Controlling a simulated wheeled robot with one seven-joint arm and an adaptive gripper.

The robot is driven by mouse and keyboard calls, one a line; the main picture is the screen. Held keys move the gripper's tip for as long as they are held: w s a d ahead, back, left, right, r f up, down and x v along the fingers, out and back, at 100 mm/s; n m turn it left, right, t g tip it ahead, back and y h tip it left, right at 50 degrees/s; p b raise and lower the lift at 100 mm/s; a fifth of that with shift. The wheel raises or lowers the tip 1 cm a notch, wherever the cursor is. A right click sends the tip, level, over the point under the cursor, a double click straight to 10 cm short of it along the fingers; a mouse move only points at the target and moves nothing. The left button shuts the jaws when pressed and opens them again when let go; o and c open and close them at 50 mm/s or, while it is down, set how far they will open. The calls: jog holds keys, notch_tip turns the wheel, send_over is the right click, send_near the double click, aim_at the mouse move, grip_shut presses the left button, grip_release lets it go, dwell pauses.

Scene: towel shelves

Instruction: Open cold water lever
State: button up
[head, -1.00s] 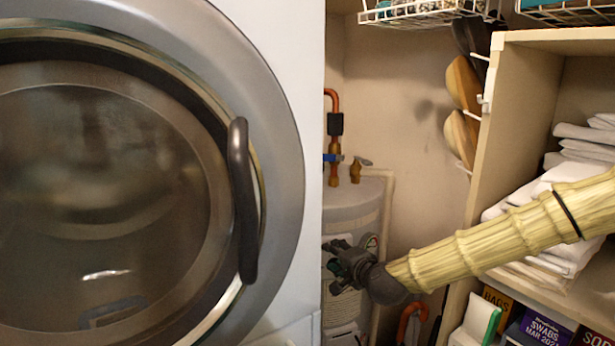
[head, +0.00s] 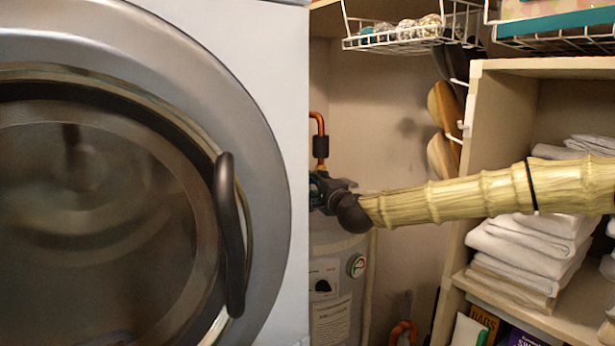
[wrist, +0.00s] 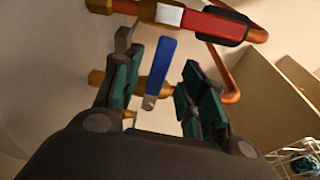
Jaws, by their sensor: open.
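The blue lever (wrist: 163,65) shows in the wrist view, mounted at a brass valve body (wrist: 127,84). It lies between the two green-padded fingers of my gripper (wrist: 158,60), with visible gaps on both sides. My gripper is open. In the head view my gripper (head: 322,192) is at the brass and copper pipework above the water heater, just right of the washer. There it hides the blue lever and the valve. I cannot tell how deep the lever sits between the fingers.
A red lever (wrist: 212,22) on another pipe crosses the top of the wrist view. The washer (head: 270,60) stands close on the left. The water heater (head: 335,270) is below my gripper. A shelf with folded towels (head: 525,250) stands right, and a wire basket (head: 400,38) hangs above.

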aim_at(309, 181)
jog(key=shift+p+x, duration=0.65)
jog(key=shift+x, duration=1.4)
grip_shut()
